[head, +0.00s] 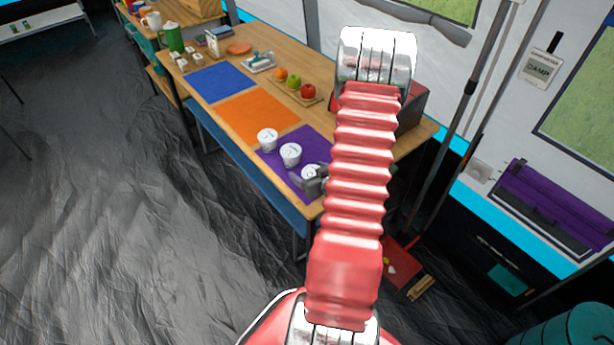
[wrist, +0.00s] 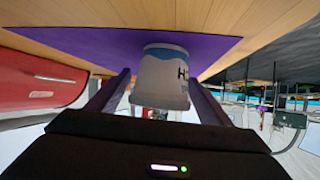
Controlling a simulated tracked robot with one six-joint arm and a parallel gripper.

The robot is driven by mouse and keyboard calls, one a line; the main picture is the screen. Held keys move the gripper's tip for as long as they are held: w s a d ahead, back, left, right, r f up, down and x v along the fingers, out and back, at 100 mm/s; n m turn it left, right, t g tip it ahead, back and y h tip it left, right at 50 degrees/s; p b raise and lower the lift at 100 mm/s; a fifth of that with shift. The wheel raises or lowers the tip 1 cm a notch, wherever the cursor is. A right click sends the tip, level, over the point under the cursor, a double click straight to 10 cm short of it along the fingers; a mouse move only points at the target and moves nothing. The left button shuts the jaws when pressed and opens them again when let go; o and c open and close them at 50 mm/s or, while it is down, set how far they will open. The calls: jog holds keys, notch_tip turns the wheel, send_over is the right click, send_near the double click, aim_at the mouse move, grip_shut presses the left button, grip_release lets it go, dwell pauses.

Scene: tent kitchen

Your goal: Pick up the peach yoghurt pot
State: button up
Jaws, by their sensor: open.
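Three white yoghurt pots stand upright in a row on the purple mat (head: 312,139) in the head view: a far pot (head: 267,139), a middle pot (head: 290,154) and a near pot (head: 311,171). Their labels are too small to read there, so I cannot tell which is peach. My gripper (head: 312,184) is open at the near pot, partly hidden by my arm. In the wrist view, my open fingers (wrist: 158,88) are on either side of a white pot (wrist: 162,75) with a blue band and a letter H; the rest of its label is out of sight.
The middle pot stands close to the near pot. Orange (head: 256,118) and blue (head: 222,82) mats lie farther along the wooden table, with a fruit board (head: 284,91) behind. A red box (wrist: 45,85) stands beside the purple mat, near my arm.

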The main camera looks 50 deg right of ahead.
jog(key=shift+w+d+f, duration=0.15)
jog(key=shift+w, duration=0.05)
dwell(0.4)
jog(key=shift+c, duration=0.2)
jog(key=c, duration=1)
jog(key=shift+r, duration=5)
